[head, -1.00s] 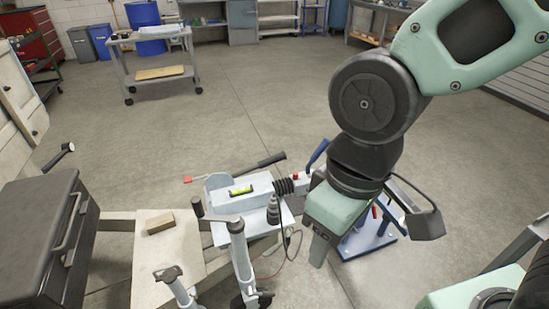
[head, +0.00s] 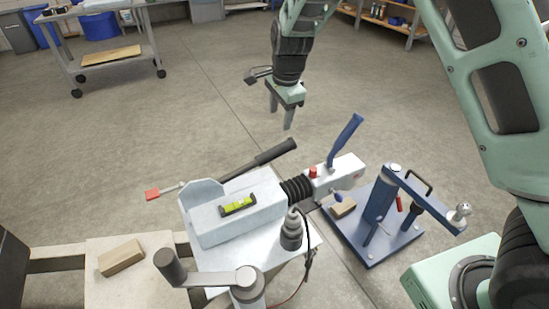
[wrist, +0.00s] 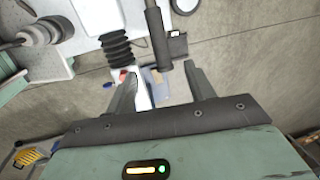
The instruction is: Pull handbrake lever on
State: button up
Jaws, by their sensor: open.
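The handbrake lever (head: 262,161) is a dark bar with a black grip. It slants low from the pale coupling housing (head: 225,215) up to the right. My gripper (head: 280,116) is open and empty, fingers pointing down, a little beyond and above the lever's grip end in the head view. In the wrist view the black grip of the lever (wrist: 158,38) reaches from the top toward the gap between my open fingers (wrist: 160,75). The fingers appear apart from it; the exact distance is hard to tell.
A white coupling head with a blue handle (head: 345,140) and red button (head: 313,171) joins the black bellows (head: 296,189). A blue stand (head: 378,208) is at right. A spirit level (head: 238,205) lies on the housing. Open floor lies behind.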

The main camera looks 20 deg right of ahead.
aim_at(275, 149)
jog(key=w+f+b, duration=0.1)
jog(key=f, duration=0.4)
jog(key=w+f+b, duration=0.1)
jog(key=f, duration=0.4)
jog(key=f+b, duration=0.1)
jog(key=f, duration=0.5)
jog(key=shift+w+a, duration=0.4)
grip_shut()
jog(key=shift+r, duration=0.15)
